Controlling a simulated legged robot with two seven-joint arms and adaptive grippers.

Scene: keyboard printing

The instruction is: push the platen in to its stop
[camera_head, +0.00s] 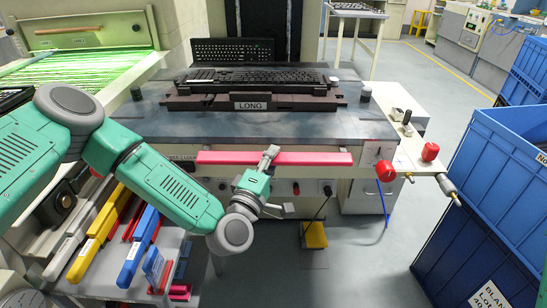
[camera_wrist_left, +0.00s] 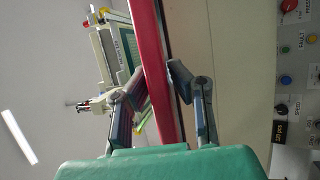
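The platen (camera_head: 225,122) is a dark flat table on the machine, carrying a black keyboard fixture labelled LONG. A red-pink bar (camera_head: 318,158) runs along its front edge; it crosses the left wrist view as a red strip (camera_wrist_left: 158,62). My left gripper (camera_head: 278,183) is at the middle of this bar, reaching up from the front. Its fingers look spread, one over the bar and one below it. In the left wrist view the bar passes between the fingers (camera_wrist_left: 160,88); contact is unclear. My right gripper is not in view.
Red knobs (camera_head: 430,152) stick out at the machine's right corner. Blue crates (camera_head: 490,190) are stacked at the right. A rack of coloured tools (camera_head: 138,245) stands at the lower left near my left arm. A yellow pedal (camera_head: 314,236) is on the floor.

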